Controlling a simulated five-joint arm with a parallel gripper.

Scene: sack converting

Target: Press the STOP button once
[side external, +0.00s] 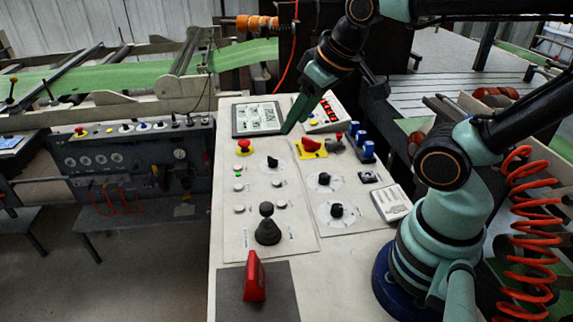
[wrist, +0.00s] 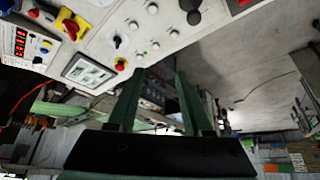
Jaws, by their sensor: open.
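No label is readable, so I cannot tell for sure which is STOP. My gripper (side external: 290,124) is above the panel, right of the red button and apart from it. In the wrist view its two fingers (wrist: 159,74) are spread with nothing between them.
A tablet-like screen (side external: 256,119) lies behind the red button. A red-and-yellow rotary switch (side external: 311,147), blue switches (side external: 362,143), black knobs (side external: 324,179) and a black joystick (side external: 267,226) rise from the panel. A red lever (side external: 254,278) stands at the front.

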